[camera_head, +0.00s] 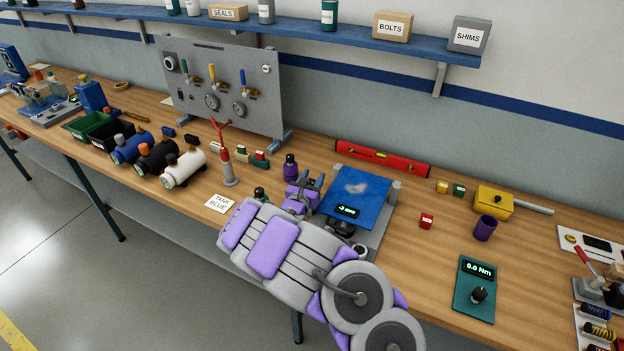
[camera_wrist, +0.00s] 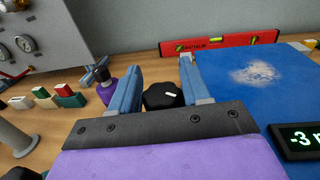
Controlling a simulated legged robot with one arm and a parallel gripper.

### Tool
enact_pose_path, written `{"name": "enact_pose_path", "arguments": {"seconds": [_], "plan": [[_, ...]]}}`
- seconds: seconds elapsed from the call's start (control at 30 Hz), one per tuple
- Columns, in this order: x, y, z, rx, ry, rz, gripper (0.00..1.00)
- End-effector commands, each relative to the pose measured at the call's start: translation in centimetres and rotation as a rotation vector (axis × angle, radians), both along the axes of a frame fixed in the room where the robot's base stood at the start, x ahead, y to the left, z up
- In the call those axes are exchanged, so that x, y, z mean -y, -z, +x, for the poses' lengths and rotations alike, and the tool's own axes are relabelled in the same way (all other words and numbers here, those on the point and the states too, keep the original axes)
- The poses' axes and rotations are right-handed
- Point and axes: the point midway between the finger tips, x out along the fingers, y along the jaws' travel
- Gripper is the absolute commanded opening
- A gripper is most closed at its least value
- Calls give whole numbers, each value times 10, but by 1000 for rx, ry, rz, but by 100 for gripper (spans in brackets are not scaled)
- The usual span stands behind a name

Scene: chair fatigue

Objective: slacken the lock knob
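A black knob (camera_wrist: 163,97) with a white mark on top shows in the wrist view, left of the blue plate (camera_wrist: 235,80). I take it for the lock knob. My gripper's two blue-grey fingers (camera_wrist: 160,85) stand apart, one on each side of it. A firm touch on the knob cannot be made out. In the head view my gripper (camera_head: 309,183) is at the left edge of the blue plate (camera_head: 358,188) and hides this knob. The plate's small display (camera_head: 347,211) reads about -3; its unit is hard to read. Another dark round part (camera_head: 342,228) shows below the plate's front edge.
A purple bottle (camera_head: 290,168) stands close behind my gripper. A red level (camera_head: 383,158) lies behind the plate. A red-handled stand (camera_head: 229,170) and small colored blocks are to the left. A gauge panel (camera_head: 222,85) stands at the back.

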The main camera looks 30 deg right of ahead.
Motion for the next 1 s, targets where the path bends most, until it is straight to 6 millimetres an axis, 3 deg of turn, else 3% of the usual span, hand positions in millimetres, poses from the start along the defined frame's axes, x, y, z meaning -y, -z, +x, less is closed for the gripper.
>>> {"name": "enact_pose_path", "arguments": {"seconds": [0.33, 0.67, 1.0], "plan": [[0, 0, 0, 0, 0, 0, 12], [-1, 0, 1, -2, -34, -2, 12], [-1, 0, 1, -10, -193, -1, 12]]}}
